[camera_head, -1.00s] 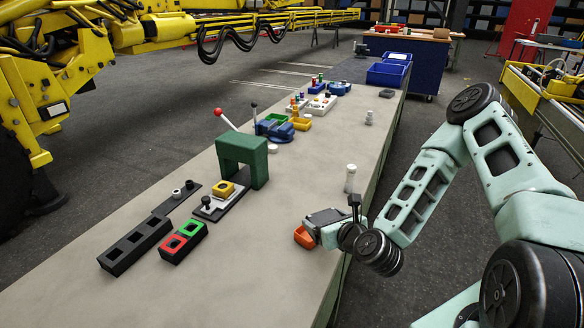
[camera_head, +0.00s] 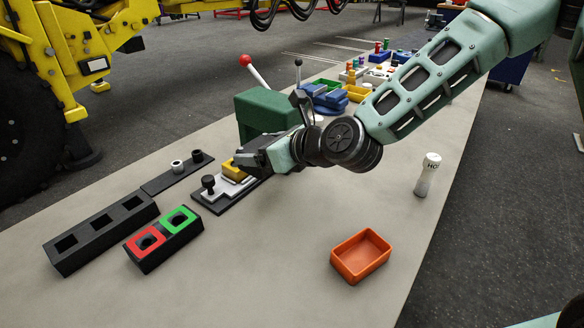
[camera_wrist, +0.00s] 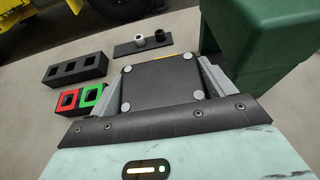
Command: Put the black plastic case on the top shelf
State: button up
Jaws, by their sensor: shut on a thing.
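My gripper (camera_head: 256,158) is shut on the black plastic case (camera_wrist: 160,88), a flat dark box with four pale round pads on its visible face. In the wrist view the case sits between my two fingers, in front of the gripper (camera_wrist: 165,78). In the head view the gripper is above the bench, in front of the green stand (camera_head: 262,112), and my wrist partly hides the case. The green stand also shows at the right of the wrist view (camera_wrist: 262,30). I cannot tell any top shelf apart in these views.
A yellow block on a black-and-white plate (camera_head: 228,188) lies below the gripper. A red-and-green socket block (camera_head: 163,240) and a black three-hole block (camera_head: 102,232) lie to the left. An orange tray (camera_head: 360,255) and a white bottle (camera_head: 427,175) stand to the right, with bare bench between.

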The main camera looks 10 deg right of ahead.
notch_tip(320, 180, down, 10)
jog(key=shift+a+r+b, duration=0.15)
jog(key=shift+r+b, duration=0.05)
jog(key=shift+b, duration=0.25)
jog(key=shift+f, duration=0.15)
jog(key=o, duration=1)
